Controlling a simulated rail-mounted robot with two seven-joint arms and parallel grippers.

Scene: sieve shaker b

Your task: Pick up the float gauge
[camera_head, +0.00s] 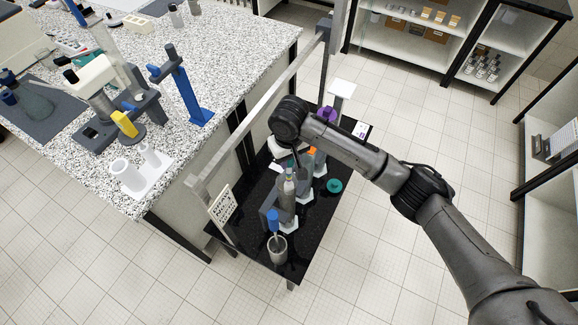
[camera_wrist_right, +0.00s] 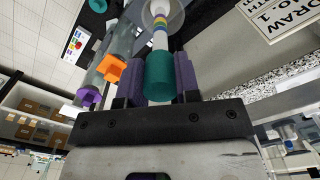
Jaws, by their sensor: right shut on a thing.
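The float gauge (camera_wrist_right: 160,78) shows in the right wrist view with a teal cylindrical body and a pale stem with coloured bands. My right gripper (camera_wrist_right: 160,84) is shut on the teal body, with one purple finger pad on each side. The far end of the stem overlaps a clear round rim (camera_wrist_right: 163,14); whether it is inside it I cannot tell. In the head view my right gripper (camera_head: 296,162) is over the black bench, its fingers and the gauge mostly hidden by my arm. My left gripper is not in view.
The black bench (camera_head: 303,234) holds a bottle (camera_head: 288,190), a grey cup (camera_head: 278,250) with a blue-topped item, and a teal disc (camera_head: 334,185). An orange clip (camera_wrist_right: 112,68) and a purple clip (camera_wrist_right: 90,97) are close by. A printed sign (camera_head: 222,205) stands at the left edge.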

